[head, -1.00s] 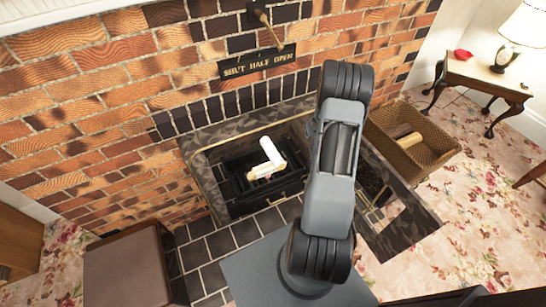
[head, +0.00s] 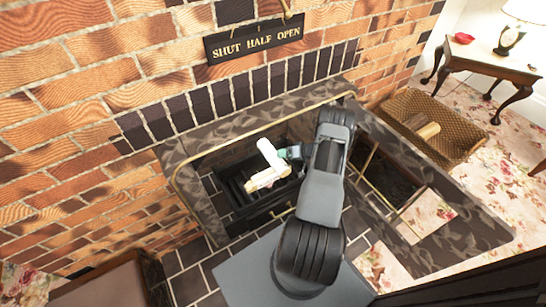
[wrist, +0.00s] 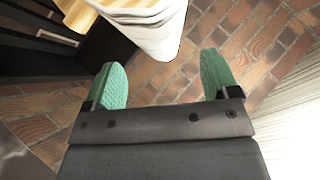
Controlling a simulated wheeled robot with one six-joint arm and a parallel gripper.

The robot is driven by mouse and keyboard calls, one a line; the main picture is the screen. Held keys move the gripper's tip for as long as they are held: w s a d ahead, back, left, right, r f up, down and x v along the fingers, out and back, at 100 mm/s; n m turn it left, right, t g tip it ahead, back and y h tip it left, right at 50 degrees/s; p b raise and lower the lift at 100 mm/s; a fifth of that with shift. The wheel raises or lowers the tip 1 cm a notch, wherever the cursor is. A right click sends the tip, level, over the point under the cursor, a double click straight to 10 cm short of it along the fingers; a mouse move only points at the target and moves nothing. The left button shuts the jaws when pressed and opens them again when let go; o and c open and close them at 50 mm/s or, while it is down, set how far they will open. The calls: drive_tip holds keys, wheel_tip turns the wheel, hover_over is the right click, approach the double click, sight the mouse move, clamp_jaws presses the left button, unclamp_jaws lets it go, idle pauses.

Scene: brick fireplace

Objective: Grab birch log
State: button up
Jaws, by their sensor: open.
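A white birch log (head: 270,153) sits over the dark grate in the fireplace. A paler piece of wood (head: 266,180) lies against its lower end. My gripper (head: 291,154) is just right of the birch log, with a green finger showing. In the wrist view, my gripper (wrist: 163,80) is open, with two green fingers apart and nothing between their pads. The birch log's white, papery bark (wrist: 155,30) shows just beyond the fingertips, roughly in line with the gap. Pale wood also shows at upper left in the wrist view. I cannot tell whether a finger touches the log.
The black grate (head: 240,190) stands inside a dark stone surround (head: 180,165) with a brass edge. A wicker basket (head: 460,140) holding another log (head: 428,131) stands at right. A small table (head: 490,65) is beyond it. A sign (head: 255,40) hangs on the brick wall.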

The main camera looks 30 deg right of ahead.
sight(273, 157)
drive_tip(key=shift+b+x, duration=1.1)
drive_tip(key=shift+x, duration=1.7)
drive_tip(key=shift+w+d+r, duration=0.1)
drive_tip(key=shift+d, duration=0.05)
drive_tip(key=c, duration=0.9)
drive_tip(key=shift+r, duration=0.15)
